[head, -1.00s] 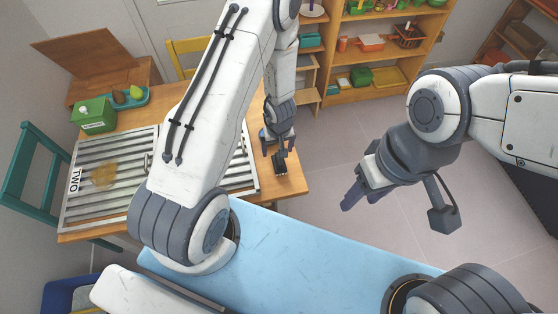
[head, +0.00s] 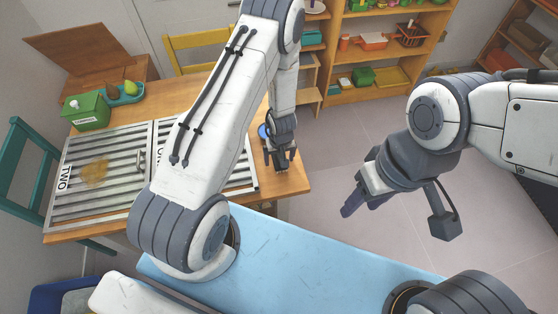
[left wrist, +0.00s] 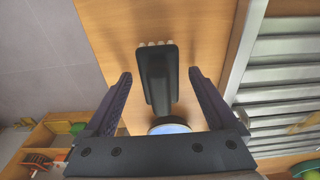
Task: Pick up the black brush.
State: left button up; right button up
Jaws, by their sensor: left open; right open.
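The black brush (left wrist: 157,80) lies on the wooden table in the left wrist view, with pale bristle tufts at its far end. My left gripper (left wrist: 160,73) is open, with one finger on each side of the brush and a gap on both sides. In the head view my left gripper (head: 281,163) points down over the table's right end and mostly hides the brush. My right gripper (head: 352,205) is open and empty over the floor, away from the table.
A round blue-topped item (left wrist: 170,128) is close to the brush's near end. Slatted metal panels (head: 100,175) cover much of the wooden table (head: 285,183). A green box (head: 86,110) and a teal tray (head: 125,97) stand at the back left.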

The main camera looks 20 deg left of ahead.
pick_arm(q)
grip_shut()
jog(key=shift+r, duration=0.1)
jog(key=shift+r+p, duration=0.4)
jog(key=shift+r, duration=0.05)
notch_tip(320, 180, up, 4)
jog(key=p, duration=0.2)
jog(key=shift+f+p, duration=0.1)
jog(key=shift+p, duration=0.3)
jog(key=s+d+r+p, duration=0.1)
jog(key=d+r+p, duration=0.5)
jog(key=d, duration=0.5)
jog(key=shift+d+p, duration=0.3)
jog(key=shift+p, duration=0.9)
jog(key=shift+s, duration=0.1)
